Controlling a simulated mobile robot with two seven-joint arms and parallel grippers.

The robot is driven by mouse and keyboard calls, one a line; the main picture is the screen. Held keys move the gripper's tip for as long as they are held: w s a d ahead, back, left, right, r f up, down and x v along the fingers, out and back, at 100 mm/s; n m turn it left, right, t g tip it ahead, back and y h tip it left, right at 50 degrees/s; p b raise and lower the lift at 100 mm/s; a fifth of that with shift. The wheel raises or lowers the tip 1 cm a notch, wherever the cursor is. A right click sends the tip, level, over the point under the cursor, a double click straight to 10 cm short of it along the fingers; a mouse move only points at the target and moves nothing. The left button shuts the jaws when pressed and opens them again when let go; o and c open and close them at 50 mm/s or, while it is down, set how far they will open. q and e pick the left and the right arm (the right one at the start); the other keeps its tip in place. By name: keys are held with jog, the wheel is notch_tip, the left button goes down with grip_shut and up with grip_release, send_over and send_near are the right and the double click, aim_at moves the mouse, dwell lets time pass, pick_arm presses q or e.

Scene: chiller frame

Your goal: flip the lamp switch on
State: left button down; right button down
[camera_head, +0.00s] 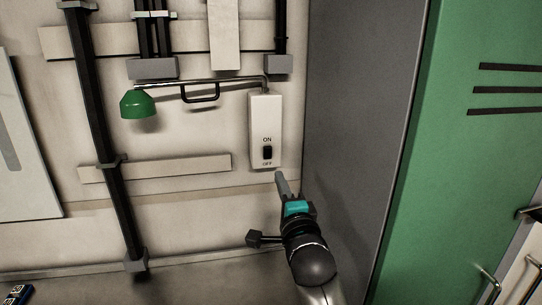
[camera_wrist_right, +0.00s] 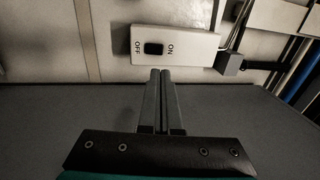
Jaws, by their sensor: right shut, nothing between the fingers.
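The lamp switch (camera_head: 267,153) is a small black rocker on a white box (camera_head: 265,115) fixed to the wall, with ON above it and OFF below. In the right wrist view the black rocker (camera_wrist_right: 153,49) sits between the words OFF and ON. The green lamp (camera_head: 138,104) hangs from an arm at the left of the box. My right gripper (camera_head: 281,176) is shut and empty, its fingertips just below the box and a little to the right. In the right wrist view its two fingers (camera_wrist_right: 161,73) lie together just under the box's edge, near the rocker. My left gripper is not in view.
A grey panel (camera_head: 352,100) and a green cabinet (camera_head: 470,180) stand close at the right of the switch box. Black conduits (camera_head: 103,120) and pale wall strips (camera_head: 155,168) run at the left. The wall below the box's left side is mostly bare.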

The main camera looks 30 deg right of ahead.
jog(key=p, duration=0.1)
send_near(268, 144)
jog(key=x, duration=0.3)
jog(key=f+x, duration=0.1)
jog(key=x, duration=0.1)
jog(key=shift+w+d, duration=0.1)
jog(key=shift+w, duration=0.25)
jog(key=shift+r, duration=0.1)
jog(key=shift+w+r+p, duration=0.15)
jog(key=shift+r+p, duration=0.15)
jog(key=shift+r, duration=0.15)
